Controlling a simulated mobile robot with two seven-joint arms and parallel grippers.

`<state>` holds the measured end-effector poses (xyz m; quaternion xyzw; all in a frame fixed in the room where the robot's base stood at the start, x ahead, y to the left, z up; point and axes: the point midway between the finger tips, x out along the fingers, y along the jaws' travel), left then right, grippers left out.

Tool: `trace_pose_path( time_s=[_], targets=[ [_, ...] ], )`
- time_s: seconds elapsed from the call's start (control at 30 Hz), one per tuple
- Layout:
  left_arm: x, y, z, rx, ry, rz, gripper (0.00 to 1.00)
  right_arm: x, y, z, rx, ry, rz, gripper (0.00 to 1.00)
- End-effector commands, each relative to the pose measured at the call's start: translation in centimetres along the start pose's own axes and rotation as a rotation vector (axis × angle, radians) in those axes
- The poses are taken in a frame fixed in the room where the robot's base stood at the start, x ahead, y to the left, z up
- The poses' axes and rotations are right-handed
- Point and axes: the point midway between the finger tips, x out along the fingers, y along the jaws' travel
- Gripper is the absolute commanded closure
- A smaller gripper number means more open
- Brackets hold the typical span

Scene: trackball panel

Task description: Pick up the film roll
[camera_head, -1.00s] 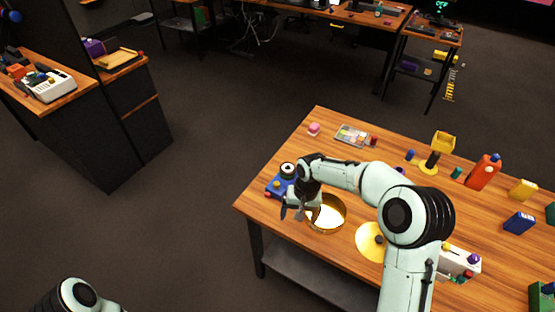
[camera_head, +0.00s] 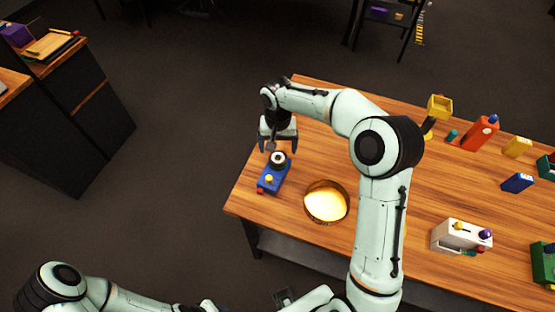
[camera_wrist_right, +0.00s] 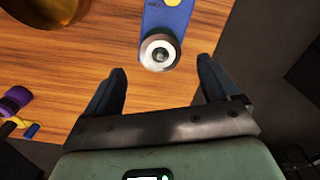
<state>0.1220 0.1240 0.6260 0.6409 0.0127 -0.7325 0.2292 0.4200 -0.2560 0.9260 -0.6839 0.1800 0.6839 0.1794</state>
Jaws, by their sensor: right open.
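A round piece with a dark rim and a white ring (camera_head: 278,158), which looks like the film roll, sits on the far end of a blue panel (camera_head: 273,178). In the right wrist view the roll (camera_wrist_right: 160,52) is just beyond the fingertips, between their lines. My right gripper (camera_head: 278,147) is open, pointing down beside the roll on its far side. Its two fingers also show in the wrist view (camera_wrist_right: 162,72), apart with nothing between them. My left arm shows at the bottom left; its gripper cannot be made out.
A gold bowl (camera_head: 326,202) stands right of the blue panel. A white box with coloured knobs (camera_head: 462,236), an orange bottle (camera_head: 480,132) and a blue block (camera_head: 517,183) are further right. The table's left edge is close to the panel. Bare wood lies between panel and bowl.

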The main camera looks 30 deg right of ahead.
Motion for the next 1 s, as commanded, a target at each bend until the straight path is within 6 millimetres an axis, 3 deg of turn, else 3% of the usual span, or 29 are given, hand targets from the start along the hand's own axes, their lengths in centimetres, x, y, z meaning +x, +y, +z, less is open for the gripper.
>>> trace_pose_path(
  time_s=[0.6, 0.87, 1.0],
  targets=[
    [-0.1, 0.1, -0.1, 0.001, 0.002, 0.001, 0.57, 6.9, 0.1, -0.1, -0.001, -0.002, -0.001, 0.11],
    [-0.1, 0.1, -0.1, 0.001, 0.002, 0.001, 0.57, 7.2, 0.1, -0.1, 0.0, 0.001, -0.002, 0.11],
    [-0.1, 0.1, -0.1, 0.001, 0.002, 0.001, 0.57, 7.1, 0.1, -0.1, 0.0, 0.001, -0.002, 0.54]
  ],
)
